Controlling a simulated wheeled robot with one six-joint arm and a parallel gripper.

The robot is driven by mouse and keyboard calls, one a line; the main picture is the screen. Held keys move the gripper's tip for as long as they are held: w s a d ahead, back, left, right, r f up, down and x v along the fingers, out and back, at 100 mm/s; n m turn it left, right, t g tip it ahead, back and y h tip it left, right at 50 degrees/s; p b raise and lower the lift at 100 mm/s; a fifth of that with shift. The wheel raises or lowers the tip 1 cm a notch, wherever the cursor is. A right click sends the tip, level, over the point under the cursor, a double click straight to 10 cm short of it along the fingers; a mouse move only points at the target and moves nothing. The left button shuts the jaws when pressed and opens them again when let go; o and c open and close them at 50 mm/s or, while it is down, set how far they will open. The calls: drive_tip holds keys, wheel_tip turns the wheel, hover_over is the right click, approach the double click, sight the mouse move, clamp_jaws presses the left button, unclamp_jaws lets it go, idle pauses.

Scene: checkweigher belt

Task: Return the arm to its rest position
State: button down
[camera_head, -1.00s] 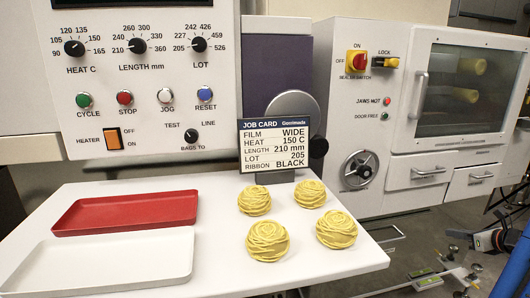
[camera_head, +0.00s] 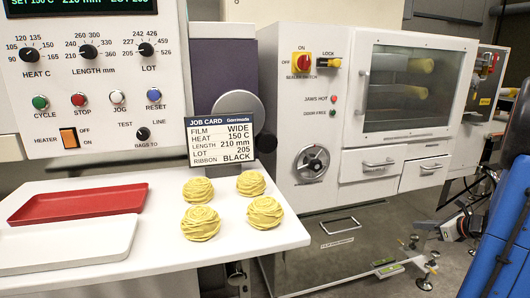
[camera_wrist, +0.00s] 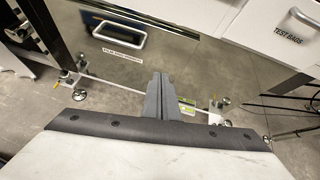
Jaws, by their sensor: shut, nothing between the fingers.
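My gripper (camera_wrist: 158,98) shows in the wrist view with its two dark grey fingers together and nothing between them. It points out over the floor, in front of the lower cabinet of the machine, apart from any object. The arm's full pose is not shown.
A white table (camera_head: 165,245) holds a red tray (camera_head: 80,204), a white tray (camera_head: 65,246) and several yellow rose-shaped pieces (camera_head: 200,223). A job card (camera_head: 222,140) stands behind them. The sealing machine (camera_head: 335,130) stands to the right, with the floor (camera_head: 350,255) below.

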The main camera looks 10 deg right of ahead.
drive_tip(key=s+a+r+n+g+y, duration=0.1)
drive_tip(key=s+a+r+n+g, duration=0.15)
drive_tip(key=a+n, duration=0.8)
drive_tip(key=s+a+r+n+g+y, duration=0.2)
drive_tip(key=a+r+n+g, duration=0.15)
drive_tip(key=a, duration=1.45)
drive_tip(key=s+a+n+h, duration=0.2)
drive_tip(key=s+a+n, duration=0.3)
drive_tip(key=s+n, duration=0.4)
drive_tip(key=s+a+n+h, duration=0.3)
drive_tip(key=s+a+n, duration=0.2)
drive_tip(key=s+n, duration=0.4)
drive_tip(key=shift+s+a+r+n+g, duration=0.25)
drive_tip(key=shift+s+r+n+g, duration=0.1)
drive_tip(key=shift+s, duration=0.35)
